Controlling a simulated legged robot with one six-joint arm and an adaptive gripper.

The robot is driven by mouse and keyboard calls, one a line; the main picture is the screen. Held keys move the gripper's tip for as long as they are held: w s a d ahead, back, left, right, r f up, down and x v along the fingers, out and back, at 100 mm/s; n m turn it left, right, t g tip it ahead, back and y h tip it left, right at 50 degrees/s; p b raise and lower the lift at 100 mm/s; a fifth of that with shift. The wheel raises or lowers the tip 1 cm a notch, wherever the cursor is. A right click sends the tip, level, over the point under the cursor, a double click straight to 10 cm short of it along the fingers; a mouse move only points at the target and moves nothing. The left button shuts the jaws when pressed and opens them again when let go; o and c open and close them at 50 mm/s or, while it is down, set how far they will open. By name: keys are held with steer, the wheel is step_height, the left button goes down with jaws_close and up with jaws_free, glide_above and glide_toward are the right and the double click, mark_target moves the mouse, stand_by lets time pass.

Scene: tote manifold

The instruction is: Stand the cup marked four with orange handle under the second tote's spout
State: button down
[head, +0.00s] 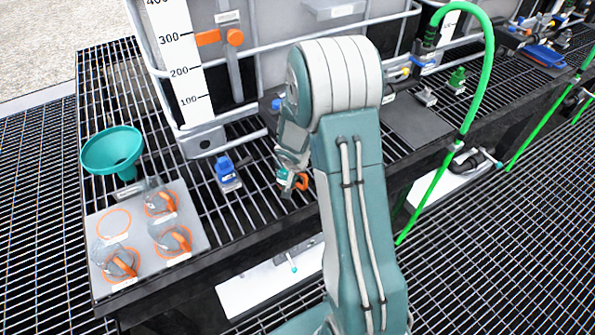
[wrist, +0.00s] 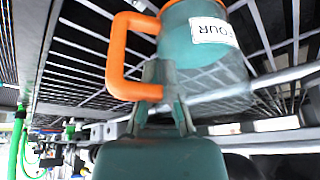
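The cup marked four (wrist: 205,45) shows close up in the wrist view, with its label reading upside down there and its orange handle (wrist: 118,55) to the left. My gripper (wrist: 168,105) has its fingers at the cup's side by the handle and appears shut on it. In the head view my gripper (head: 291,165) hangs over the front of the grated bench, with a bit of orange handle (head: 302,181) below it; my arm hides most of the cup. One tote (head: 300,30) stands behind my arm, and another (head: 470,25) stands farther right. Which spout is the second tote's is unclear.
A grey plate (head: 190,215) at the bench's left holds three clear cups with orange handles and one empty orange ring. A teal funnel (head: 112,150) stands behind it. A blue valve (head: 228,173) sits right of the plate. A green hose (head: 488,70) arches at the right.

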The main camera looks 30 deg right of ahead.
steer(key=shift+f, duration=0.15)
steer(key=c, duration=0.8)
jaws_free()
steer(key=v, duration=0.5)
steer(key=s+a, duration=0.7)
steer(key=s, duration=0.2)
steer(key=s+a+r+n+t, duration=0.15)
steer(key=s+r, duration=0.25)
steer(key=r, duration=0.6)
steer(key=s+r+n, duration=0.3)
steer(key=s+r, duration=0.1)
steer(key=r, duration=0.6)
steer(key=s+a+r+n+y, duration=0.2)
steer(key=s+a+r+n, duration=0.1)
steer(key=s, duration=0.3)
steer(key=shift+s+a+r+n+y, duration=0.3)
steer(key=shift+a+r+n, duration=0.05)
steer(key=shift+a+r, duration=0.5)
